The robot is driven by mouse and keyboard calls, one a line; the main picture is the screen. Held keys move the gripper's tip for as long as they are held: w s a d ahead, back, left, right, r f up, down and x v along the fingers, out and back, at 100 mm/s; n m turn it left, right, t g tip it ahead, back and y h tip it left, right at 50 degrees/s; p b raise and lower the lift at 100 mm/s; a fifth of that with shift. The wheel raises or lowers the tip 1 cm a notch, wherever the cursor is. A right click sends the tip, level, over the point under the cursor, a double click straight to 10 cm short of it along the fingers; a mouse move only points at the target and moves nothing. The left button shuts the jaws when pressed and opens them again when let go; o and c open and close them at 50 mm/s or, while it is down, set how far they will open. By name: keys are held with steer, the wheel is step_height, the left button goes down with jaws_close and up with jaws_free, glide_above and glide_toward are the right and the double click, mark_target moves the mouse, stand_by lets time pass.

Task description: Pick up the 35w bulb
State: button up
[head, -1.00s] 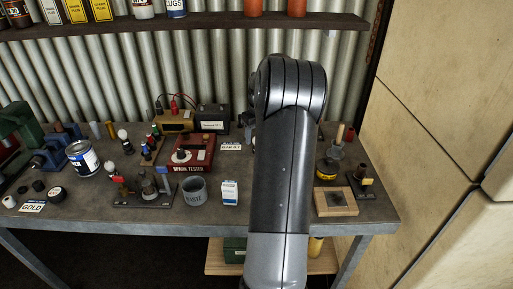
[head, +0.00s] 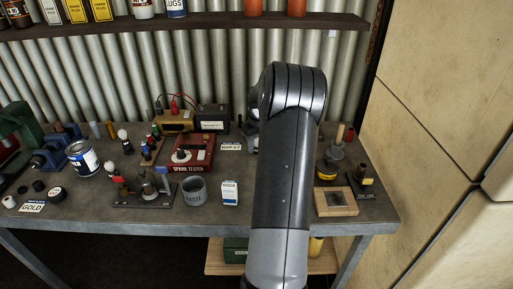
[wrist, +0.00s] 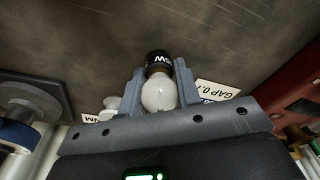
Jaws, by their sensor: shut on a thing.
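In the wrist view my gripper (wrist: 159,78) is shut on a bulb (wrist: 158,95) with white glass and a black base. A "W" shows on the base; the rest of its marking cannot be read, so I cannot confirm 35w. The fingers grip it from both sides, with the base pointing away from the wrist. In the head view my arm hides the held bulb and most of the gripper.
A "GAP 0.7" card (wrist: 217,91) lies beside the right finger, and another white bulb-like thing (wrist: 111,103) is left of the gripper. The red spark tester (head: 192,153), grey cup (head: 194,190) and small white box (head: 230,192) stand left of my arm. A wooden block (head: 322,208) is at right.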

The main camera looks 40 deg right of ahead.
steer(key=shift+c, duration=1.4)
steer(key=shift+r, duration=0.15)
